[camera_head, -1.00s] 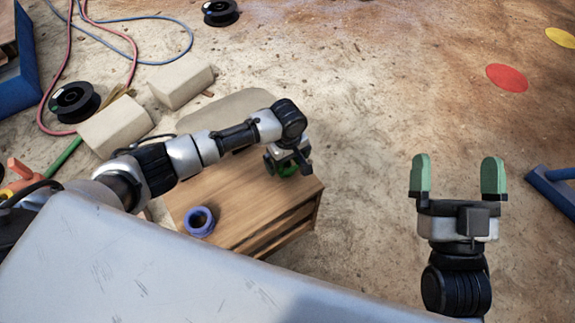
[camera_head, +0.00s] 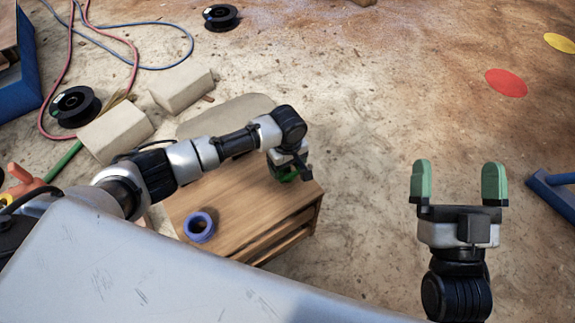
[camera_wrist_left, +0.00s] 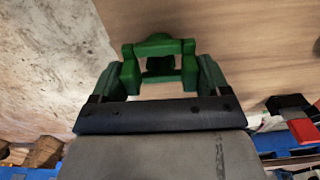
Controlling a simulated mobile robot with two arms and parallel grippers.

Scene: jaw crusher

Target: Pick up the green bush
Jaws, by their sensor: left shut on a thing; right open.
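The green bush (camera_wrist_left: 158,46) is a dark green ring-like part, seen in the left wrist view between the fingers of my left gripper (camera_wrist_left: 160,72). The fingers are shut on its two sides. In the head view my left gripper (camera_head: 290,170) is over the far right part of the wooden cabinet top (camera_head: 240,195), and only a bit of the green bush (camera_head: 285,174) shows under the wrist. I cannot tell whether the bush touches the wood. My right gripper (camera_head: 459,185) is open and empty, over the floor at the right.
A blue-purple ring (camera_head: 199,226) lies on the cabinet top, left of my left gripper. Pale blocks (camera_head: 115,130), a black spool (camera_head: 75,106) and cables lie on the floor at the left. A blue frame (camera_head: 555,190) stands at the right edge.

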